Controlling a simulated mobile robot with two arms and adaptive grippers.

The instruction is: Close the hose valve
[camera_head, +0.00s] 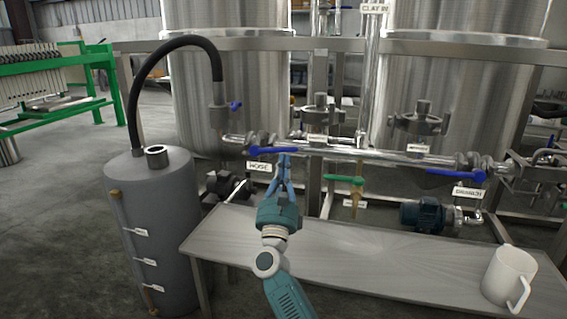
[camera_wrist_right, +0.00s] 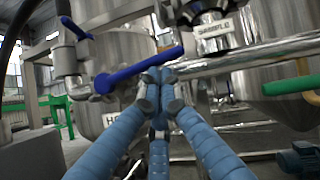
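The hose valve's long blue lever (camera_head: 272,150) lies nearly level along the steel pipe, just above the white HOSE label (camera_head: 259,166). In the right wrist view the lever (camera_wrist_right: 135,72) slopes up to the right from its pivot. My right gripper (camera_head: 285,158) is at the lever's right part. In the wrist view its blue fingers (camera_wrist_right: 158,78) come together, with nothing seen between them, and their tips overlap the lever's lower edge. I cannot tell whether they touch it. My left gripper is not in view.
A black hose runs from a grey cylinder (camera_head: 165,215) to a fitting with a small blue handle (camera_head: 236,105). A drain valve's blue lever (camera_head: 455,174) and a green lever (camera_head: 344,180) are to the right. A bench (camera_head: 350,255) with a white mug (camera_head: 509,276) stands below.

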